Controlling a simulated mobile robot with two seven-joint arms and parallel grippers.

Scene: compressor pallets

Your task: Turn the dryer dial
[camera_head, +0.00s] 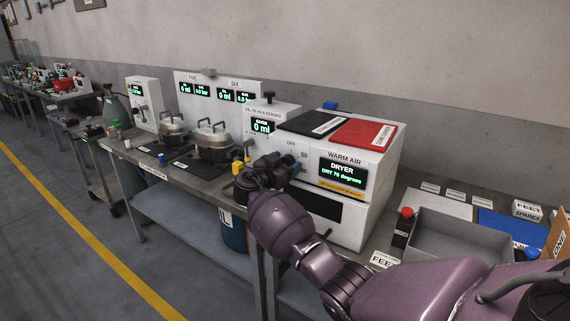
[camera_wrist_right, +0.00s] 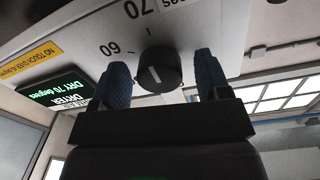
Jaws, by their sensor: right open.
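The dryer (camera_head: 370,205) is a white box marked WARM AIR, and its display (camera_head: 343,172) reads DRYER, DRY 70 degrees. The dryer dial (camera_wrist_right: 160,72) is a round black knob with a white line, beside the printed marks 60 and 70. In the head view my right gripper (camera_head: 268,172) is at the left of the dryer's front and hides the dial. In the right wrist view my right gripper (camera_wrist_right: 163,78) is open, with one blue fingertip on each side of the dial and a gap visible on both sides. The left gripper is out of view.
A black pad (camera_head: 312,123) and a red pad (camera_head: 364,134) lie on the dryer's top. Two metal pots (camera_head: 215,143) stand to the left on the bench. A grey tray (camera_head: 455,243) and a red-topped button box (camera_head: 405,225) are at the right.

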